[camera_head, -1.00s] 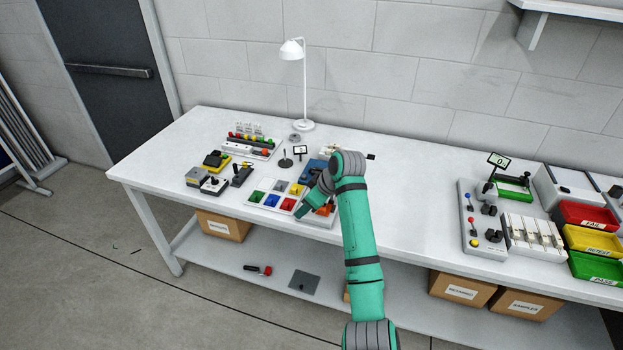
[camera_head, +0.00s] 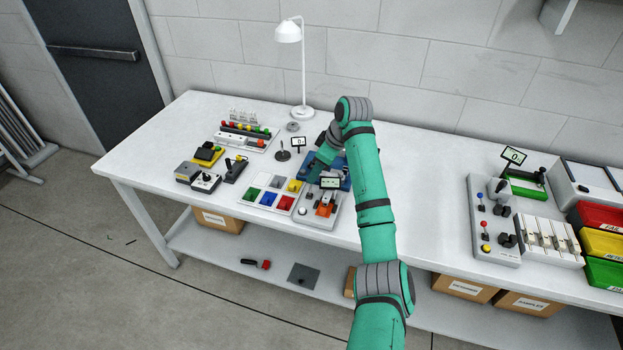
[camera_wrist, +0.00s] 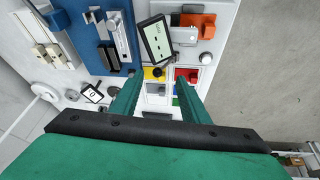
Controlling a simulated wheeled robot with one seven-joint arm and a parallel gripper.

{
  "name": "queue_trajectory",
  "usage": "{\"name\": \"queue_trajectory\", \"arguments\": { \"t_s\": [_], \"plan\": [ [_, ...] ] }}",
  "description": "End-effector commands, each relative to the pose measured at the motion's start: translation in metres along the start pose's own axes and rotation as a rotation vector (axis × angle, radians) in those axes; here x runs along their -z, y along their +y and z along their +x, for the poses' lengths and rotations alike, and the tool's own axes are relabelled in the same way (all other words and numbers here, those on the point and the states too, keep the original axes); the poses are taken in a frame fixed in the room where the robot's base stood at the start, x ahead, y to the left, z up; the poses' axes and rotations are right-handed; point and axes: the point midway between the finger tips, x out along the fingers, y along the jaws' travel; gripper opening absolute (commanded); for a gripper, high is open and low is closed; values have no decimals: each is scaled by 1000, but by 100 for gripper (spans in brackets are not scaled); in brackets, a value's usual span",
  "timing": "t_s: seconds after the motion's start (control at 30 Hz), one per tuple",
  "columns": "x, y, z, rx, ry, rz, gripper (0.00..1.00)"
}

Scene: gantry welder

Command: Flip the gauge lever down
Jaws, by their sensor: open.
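A grey fixture (camera_head: 318,218) with an orange block (camera_head: 324,208) and a small display (camera_head: 330,183) stands at the table's front edge. In the wrist view the display (camera_wrist: 157,40) and orange block (camera_wrist: 196,30) lie beyond my fingertips. A second small display (camera_head: 298,143) stands farther back, beside a black stick on a round base (camera_head: 283,154). I cannot tell which part is the gauge lever. My gripper (camera_wrist: 158,78) is open, its fingers apart above the area between the fixture and the compartment tray. In the head view my arm partly hides it.
A blue fixture (camera_wrist: 72,22) with metal parts is close by. A white lamp (camera_head: 303,70) stands behind. The table between my arm and the right-hand devices (camera_head: 473,250) is clear.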

Motion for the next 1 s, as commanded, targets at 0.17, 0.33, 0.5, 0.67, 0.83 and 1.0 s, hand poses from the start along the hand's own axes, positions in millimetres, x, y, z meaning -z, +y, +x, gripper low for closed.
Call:
{"name": "queue_trajectory", "arguments": {
  "t_s": [0.17,0.33,0.5,0.67,0.83,1.0],
  "plan": [
    [0,-1,33,2,-1,-1,41],
    [0,0,52,0,0,0,41],
    [0,0,61,-1,0,0,41],
    [0,0,62,-1,0,0,41],
    [0,0,62,-1,0,0,30],
    [0,0,62,-2,0,0,0]
  ]
}}
